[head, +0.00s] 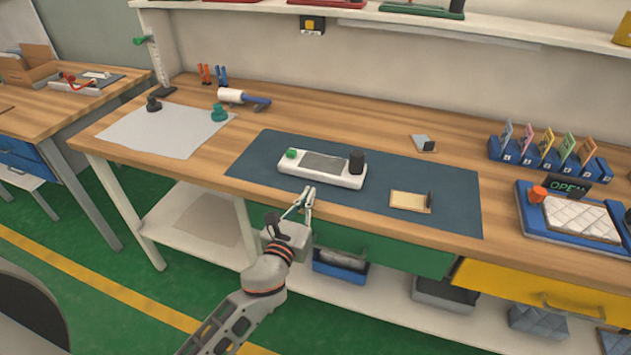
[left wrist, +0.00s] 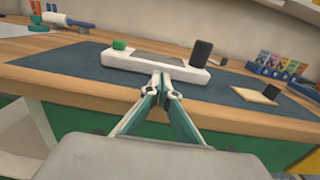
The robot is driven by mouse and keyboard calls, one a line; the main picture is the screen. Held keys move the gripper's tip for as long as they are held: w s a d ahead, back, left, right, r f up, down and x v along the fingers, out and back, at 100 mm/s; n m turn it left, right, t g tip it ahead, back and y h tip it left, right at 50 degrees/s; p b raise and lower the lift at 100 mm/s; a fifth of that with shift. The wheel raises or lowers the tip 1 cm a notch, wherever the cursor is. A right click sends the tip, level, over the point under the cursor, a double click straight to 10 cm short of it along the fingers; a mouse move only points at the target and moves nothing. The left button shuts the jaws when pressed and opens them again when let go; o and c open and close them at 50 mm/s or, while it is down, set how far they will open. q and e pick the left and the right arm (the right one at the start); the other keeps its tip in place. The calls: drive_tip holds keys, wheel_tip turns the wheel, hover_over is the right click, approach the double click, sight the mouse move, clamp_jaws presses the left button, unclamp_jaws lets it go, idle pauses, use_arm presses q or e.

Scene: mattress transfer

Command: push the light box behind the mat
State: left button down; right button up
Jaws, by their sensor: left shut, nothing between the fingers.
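The light box (head: 322,169) is long and white, with a green button at its left end, a grey panel in the middle and a black knob at its right end. It lies on the dark blue-grey mat (head: 420,178), near the mat's front left part. It also shows in the left wrist view (left wrist: 126,59). My left gripper (head: 307,191) is shut and empty, at the front edge of the table, just in front of the box's long front side. Whether the fingertips touch the box I cannot tell. My right gripper is not in view.
A small tan plate with a black block (head: 409,201) lies on the mat to the right. A grey block (head: 422,142) and a white-handled roller (head: 243,98) lie behind the mat, with bare wood (head: 350,128) between them. Blue card holders (head: 550,158) stand at right.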

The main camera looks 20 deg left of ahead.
sight(319, 175)
use_arm(q)
drive_tip(key=w, duration=0.6)
drive_tip(key=shift+w+d, duration=0.1)
drive_tip(key=shift+w, duration=1.65)
drive_tip(key=shift+s, duration=0.1)
